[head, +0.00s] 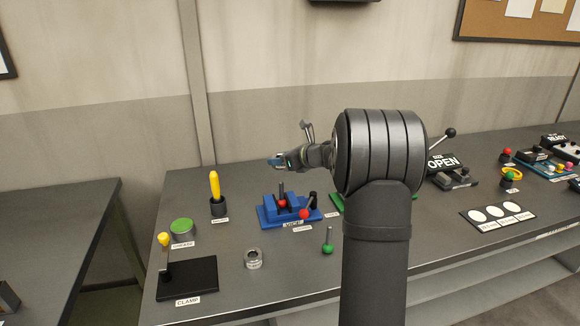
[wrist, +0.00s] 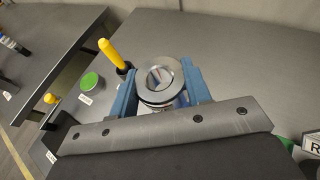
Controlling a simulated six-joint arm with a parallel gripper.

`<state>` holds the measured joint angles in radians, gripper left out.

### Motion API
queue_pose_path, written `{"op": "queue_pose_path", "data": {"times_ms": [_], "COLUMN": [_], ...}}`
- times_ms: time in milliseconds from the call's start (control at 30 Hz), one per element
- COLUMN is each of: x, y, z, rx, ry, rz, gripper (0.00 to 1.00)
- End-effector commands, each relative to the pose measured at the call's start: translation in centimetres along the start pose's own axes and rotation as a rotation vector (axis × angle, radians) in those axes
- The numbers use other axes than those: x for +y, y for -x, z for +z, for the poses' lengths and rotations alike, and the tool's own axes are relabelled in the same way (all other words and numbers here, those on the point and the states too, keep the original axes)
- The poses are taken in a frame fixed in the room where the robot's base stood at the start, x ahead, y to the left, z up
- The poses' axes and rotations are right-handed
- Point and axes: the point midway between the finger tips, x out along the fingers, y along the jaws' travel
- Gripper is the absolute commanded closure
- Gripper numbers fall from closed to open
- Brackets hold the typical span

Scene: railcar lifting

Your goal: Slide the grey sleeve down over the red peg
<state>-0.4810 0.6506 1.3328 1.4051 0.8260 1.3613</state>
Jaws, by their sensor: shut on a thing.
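My gripper (head: 276,162) is held high above the blue fixture (head: 268,216) in the head view, its fingers pointing left. In the wrist view its two blue fingers (wrist: 161,85) are shut on the grey sleeve (wrist: 147,95), a round metal piece with an open bore facing the camera. A thin dark upright pin with a red part (head: 281,203) at its foot stands on the blue fixture, below the gripper and apart from it; it seems to be the red peg. Some blue and reddish colour shows through the sleeve's bore, too small to make out.
A clear-grey ring (head: 253,258) and a green-based pin (head: 328,247) stand in front.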

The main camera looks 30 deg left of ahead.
Motion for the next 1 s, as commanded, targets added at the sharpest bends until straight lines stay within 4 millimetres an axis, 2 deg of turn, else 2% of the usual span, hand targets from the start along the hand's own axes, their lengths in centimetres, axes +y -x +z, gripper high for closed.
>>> {"op": "queue_pose_path", "data": {"times_ms": [533, 1000], "x": [0.0, 0.0], "y": [-1.4, -1.8], "z": [-3.8, -4.7], "rx": [0.001, 0.0], "ry": [0.0, 0.001], "rz": [-0.001, -0.001], "gripper": [0.89, 0.89]}}
